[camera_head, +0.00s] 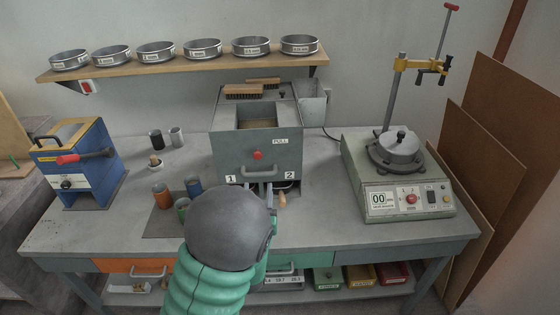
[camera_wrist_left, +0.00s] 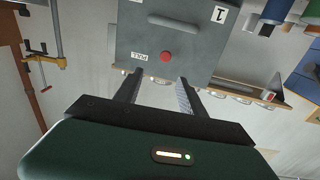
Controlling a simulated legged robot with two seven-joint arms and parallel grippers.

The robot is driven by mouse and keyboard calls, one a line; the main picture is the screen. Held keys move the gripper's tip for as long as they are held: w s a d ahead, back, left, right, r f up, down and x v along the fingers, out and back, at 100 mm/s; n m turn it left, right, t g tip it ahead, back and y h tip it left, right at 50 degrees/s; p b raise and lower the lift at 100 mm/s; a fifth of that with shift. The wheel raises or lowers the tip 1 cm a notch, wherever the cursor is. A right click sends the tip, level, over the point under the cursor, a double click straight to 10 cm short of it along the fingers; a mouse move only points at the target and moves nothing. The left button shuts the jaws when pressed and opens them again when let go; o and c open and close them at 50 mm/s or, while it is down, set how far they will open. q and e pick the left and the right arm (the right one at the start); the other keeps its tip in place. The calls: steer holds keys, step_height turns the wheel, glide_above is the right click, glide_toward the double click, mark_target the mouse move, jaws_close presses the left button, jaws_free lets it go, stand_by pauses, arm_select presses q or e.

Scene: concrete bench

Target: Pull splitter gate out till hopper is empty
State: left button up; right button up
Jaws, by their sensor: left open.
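The splitter (camera_head: 227,150) is a grey metal box at the back middle of the bench, with a handle low on its front. A red knob (camera_head: 258,155) sits beside a PULL label; in the left wrist view the knob (camera_wrist_left: 166,57) shows just beyond the fingertips. The hopper (camera_head: 256,123) is the open top, with brownish material showing inside. My left gripper (camera_head: 259,187) is open and empty in front of the splitter, pointing at the knob; its fingers (camera_wrist_left: 157,76) are apart, not around the knob. My wrist hides part of the splitter's lower front. My right gripper is out of view.
Colored cups (camera_head: 162,195) stand on a dark mat left of my wrist. A blue machine (camera_head: 85,165) stands at the left, and a grey machine with a post (camera_head: 400,180) at the right. Several sieves line the shelf (camera_head: 180,62).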

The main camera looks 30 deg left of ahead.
arm_select(q)
steer(key=p, duration=0.1)
glide_toward(258, 156)
steer(key=w+a, duration=0.2)
steer(key=a, duration=0.1)
steer(key=w, duration=0.4)
steer(key=shift+a+f, duration=0.2)
steer(key=shift+a, duration=0.15)
steer(key=shift+w+d+r+p, duration=0.1)
steer(key=shift+w+r+p, duration=0.1)
steer(key=shift+w, duration=0.4)
steer(key=shift+w+r+p, duration=0.15)
steer(key=shift+w, duration=0.75)
steer(key=shift+w+a+f, duration=0.2)
steer(key=shift+a, duration=0.55)
steer(key=shift+a+f, duration=0.1)
steer(key=shift+a, duration=0.2)
steer(key=shift+s+a, duration=0.1)
steer(key=shift+c, duration=2.1)
steer(key=shift+d, duration=0.45)
jaws_close()
steer(key=shift+a, duration=0.1)
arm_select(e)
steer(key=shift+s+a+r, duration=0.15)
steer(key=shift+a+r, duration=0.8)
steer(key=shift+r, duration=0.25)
